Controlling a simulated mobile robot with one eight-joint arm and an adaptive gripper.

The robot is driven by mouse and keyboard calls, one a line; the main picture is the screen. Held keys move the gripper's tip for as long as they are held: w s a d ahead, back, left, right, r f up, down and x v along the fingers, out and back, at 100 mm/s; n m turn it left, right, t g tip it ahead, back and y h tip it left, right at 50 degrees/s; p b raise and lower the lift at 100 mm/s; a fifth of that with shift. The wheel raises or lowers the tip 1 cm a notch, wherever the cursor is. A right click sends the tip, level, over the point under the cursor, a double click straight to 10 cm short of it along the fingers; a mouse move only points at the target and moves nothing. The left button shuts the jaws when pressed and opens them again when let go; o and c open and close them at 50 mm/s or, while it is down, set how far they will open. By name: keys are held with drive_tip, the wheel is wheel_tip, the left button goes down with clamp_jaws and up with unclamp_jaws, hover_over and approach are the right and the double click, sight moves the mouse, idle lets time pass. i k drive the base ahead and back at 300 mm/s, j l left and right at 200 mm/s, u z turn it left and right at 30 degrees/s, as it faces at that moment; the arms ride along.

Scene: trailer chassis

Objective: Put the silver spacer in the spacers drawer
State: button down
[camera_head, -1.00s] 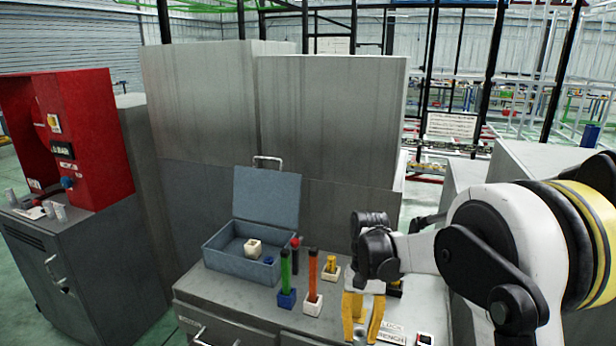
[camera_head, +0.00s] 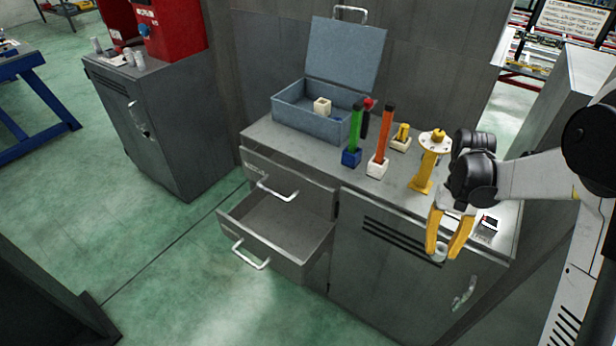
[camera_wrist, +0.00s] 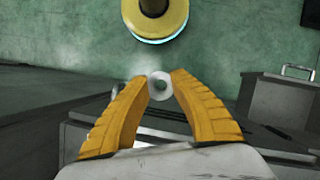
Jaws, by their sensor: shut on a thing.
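The silver spacer (camera_head: 440,251) is a small ring gripped between the yellow fingertips of my gripper (camera_head: 441,248). In the wrist view, the ring (camera_wrist: 159,86) shows its hole between the tips of my gripper (camera_wrist: 160,84). The gripper is shut on it, pointing down, in front of the workbench's right front edge and clear of the top. The bench's lower drawer (camera_head: 315,251) at the left is pulled out, and its visible floor is bare. The upper drawer (camera_head: 290,181) looks closed and has a label too small to read. My gripper is well right of both drawers.
The grey workbench (camera_head: 300,158) carries an open blue box (camera_head: 300,116), a green post (camera_head: 355,128), an orange post (camera_head: 383,135) and a yellow stand (camera_head: 426,170). A cupboard door handle (camera_head: 465,292) sticks out below my gripper. Floor left of the drawer is clear.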

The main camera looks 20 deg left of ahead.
sight(268, 237)
drive_tip(key=j+u, duration=0.15)
drive_tip(key=j, duration=0.45)
drive_tip(key=i+j+u, duration=0.15)
drive_tip(key=j, duration=0.45)
drive_tip(key=j+u, duration=0.15)
drive_tip(key=j, duration=0.45)
drive_tip(key=i+l+u, duration=0.1)
drive_tip(key=i, duration=0.45)
